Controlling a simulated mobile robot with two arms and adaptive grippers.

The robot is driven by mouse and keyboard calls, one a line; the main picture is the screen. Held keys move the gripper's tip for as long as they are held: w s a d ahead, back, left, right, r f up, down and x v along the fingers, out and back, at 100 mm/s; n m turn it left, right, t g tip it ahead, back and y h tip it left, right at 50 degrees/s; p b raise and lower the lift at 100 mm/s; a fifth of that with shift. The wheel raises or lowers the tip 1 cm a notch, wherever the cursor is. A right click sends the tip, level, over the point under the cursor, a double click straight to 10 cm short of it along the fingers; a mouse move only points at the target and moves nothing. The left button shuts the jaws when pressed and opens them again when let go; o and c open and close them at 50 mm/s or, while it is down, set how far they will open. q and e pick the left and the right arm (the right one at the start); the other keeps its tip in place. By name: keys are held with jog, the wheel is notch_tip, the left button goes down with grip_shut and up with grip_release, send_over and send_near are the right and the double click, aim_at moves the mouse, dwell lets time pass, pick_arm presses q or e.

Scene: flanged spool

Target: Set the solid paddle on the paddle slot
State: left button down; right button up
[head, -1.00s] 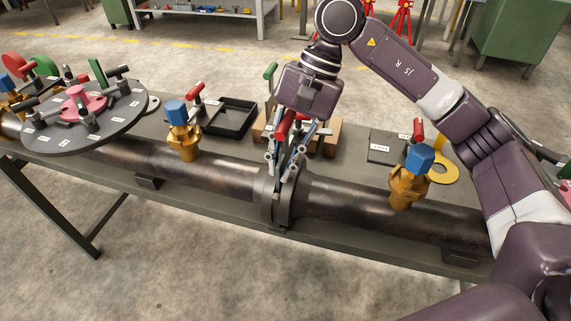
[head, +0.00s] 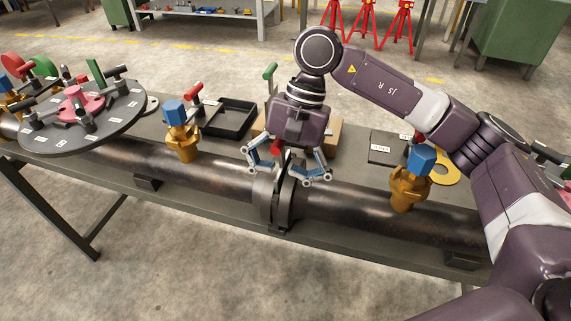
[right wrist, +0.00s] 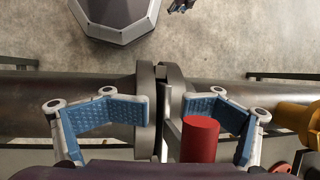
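The pipe's flange pair (head: 270,207) stands mid-bench, with the narrow paddle slot between its two discs. A dark flat plate, apparently the solid paddle (head: 284,160), stands upright at the top of this gap; its lower part is hidden. A red grip (head: 277,147) shows beside it under my right gripper. In the right wrist view the red grip (right wrist: 200,140) stands next to a thin grey plate (right wrist: 171,135) in line with the flanges. My right gripper (head: 288,179) is open, its fingers spread to either side of plate and grip, apart from both. My left gripper is not visible.
Gold valves with blue caps stand left (head: 181,140) and right (head: 409,180) of the flanges. A black tray (head: 232,118), a wooden block (head: 328,138) and a yellow ring plate (head: 443,170) lie behind the pipe. A round dark turntable (head: 110,130) is at left.

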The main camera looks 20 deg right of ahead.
aim_at(290, 212)
jog(key=shift+g+h, duration=0.6)
jog(key=shift+h, duration=0.1)
jog(key=f, duration=0.2)
jog(key=s+d+f, duration=0.1)
jog(key=f, duration=0.2)
jog(key=shift+s+d+f, duration=0.3)
jog(key=shift+d+f, duration=0.05)
jog(key=shift+c, duration=1)
jog(key=shift+s, duration=0.1)
jog(key=shift+t+y, duration=0.6)
jog(key=v, duration=0.4)
jog(key=w+a+v, duration=0.1)
jog(key=v, duration=0.3)
jog(key=a+v, duration=0.1)
jog(key=v, duration=0.3)
jog(key=shift+w+a+r, duration=0.1)
jog(key=shift+w+r, duration=0.1)
jog(key=shift+r, duration=0.75)
pick_arm(q)
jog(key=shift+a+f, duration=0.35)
jog(key=shift+p, duration=0.35)
pick_arm(e)
jog(key=shift+a, duration=0.1)
